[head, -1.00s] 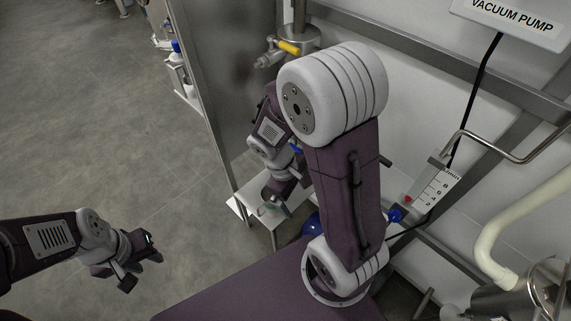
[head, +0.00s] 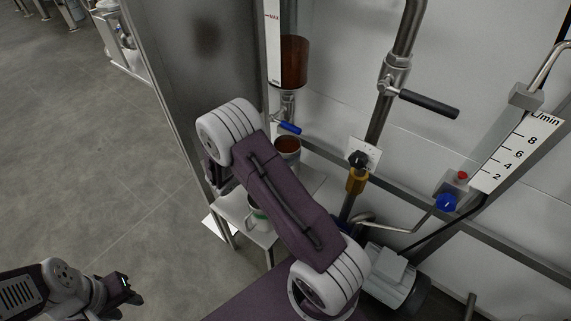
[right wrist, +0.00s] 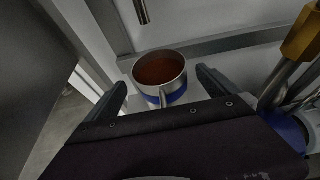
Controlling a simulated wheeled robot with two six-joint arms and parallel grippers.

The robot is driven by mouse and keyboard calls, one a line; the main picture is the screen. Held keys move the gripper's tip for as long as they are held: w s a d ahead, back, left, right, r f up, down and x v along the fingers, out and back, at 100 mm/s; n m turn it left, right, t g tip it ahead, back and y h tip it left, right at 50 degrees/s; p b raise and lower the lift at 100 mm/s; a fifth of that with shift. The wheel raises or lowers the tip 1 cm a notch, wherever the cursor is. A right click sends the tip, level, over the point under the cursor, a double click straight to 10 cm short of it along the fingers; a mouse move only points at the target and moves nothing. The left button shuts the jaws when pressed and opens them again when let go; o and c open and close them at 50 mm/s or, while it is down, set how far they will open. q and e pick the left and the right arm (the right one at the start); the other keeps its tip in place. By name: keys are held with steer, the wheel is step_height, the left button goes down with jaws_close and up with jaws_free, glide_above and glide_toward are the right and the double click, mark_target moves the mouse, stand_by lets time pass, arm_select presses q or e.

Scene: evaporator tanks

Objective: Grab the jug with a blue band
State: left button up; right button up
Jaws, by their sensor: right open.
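The jug with a blue band (right wrist: 160,70) is a metal jug full of reddish-brown liquid, upright in the right wrist view. Its blue band shows low on its side and its handle points toward my right gripper (right wrist: 163,80). That gripper is open, one finger on each side of the jug's picture; I see no contact. In the head view a jug of brown liquid (head: 288,145) stands below a tap, partly behind my right arm, which hides the right gripper. My left gripper (head: 124,290) is at the lower left, far from the jug; its jaw opening is unclear.
A jug with a green band (head: 257,217) stands on a white stand (head: 236,207), partly behind my right arm. The blue-handled tap (head: 288,128) hangs above the brown-filled jug. A metal panel (head: 190,60) rises to the left; pipes and a motor (head: 393,280) are at right.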

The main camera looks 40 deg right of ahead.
mark_target(294, 144)
steer(key=shift+w+d+f+b, duration=0.1)
steer(key=shift+d+f+b, duration=0.2)
steer(key=shift+d+b, duration=0.05)
steer(key=b+x, duration=0.2)
steer(key=x, duration=0.2)
steer(key=shift+f, duration=0.25)
steer(key=shift+w+d, duration=0.1)
steer(key=shift+d, duration=0.05)
steer(key=shift+r, duration=0.1)
steer(key=c, duration=2)
steer(key=shift+r, duration=0.1)
